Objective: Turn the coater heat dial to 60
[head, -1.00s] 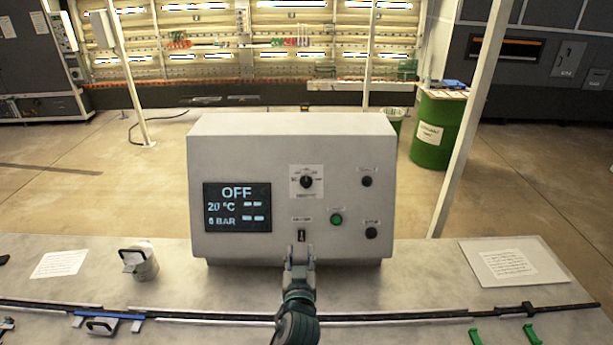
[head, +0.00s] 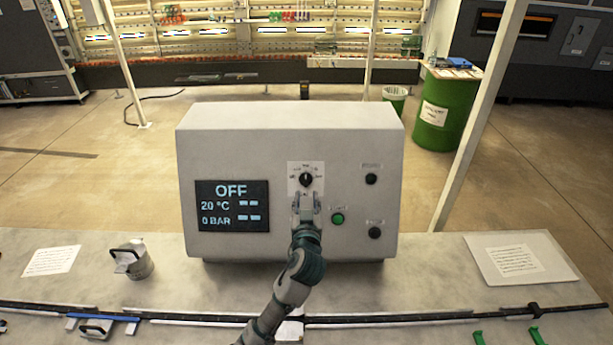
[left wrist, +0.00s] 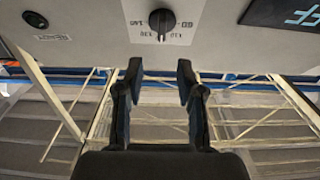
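The black heat dial (head: 306,179) sits on a white label in the upper middle of the grey control box (head: 350,120). It also shows at the top of the left wrist view (left wrist: 161,22), where the picture is upside down. My left gripper (head: 306,203) is just below the dial in the head view and hides the lower edge of its label. In the left wrist view the two fingers (left wrist: 160,72) are apart with nothing between them, and the dial lies beyond their tips. The box's display (head: 232,205) reads OFF, 20 °C and 0 BAR. My right gripper is not in view.
A green button (head: 338,218) and two black knobs, upper (head: 371,179) and lower (head: 375,233), are right of the dial. A metal canister (head: 134,262) stands left of the box on the table. A plate with a paper (head: 512,262) lies to the right.

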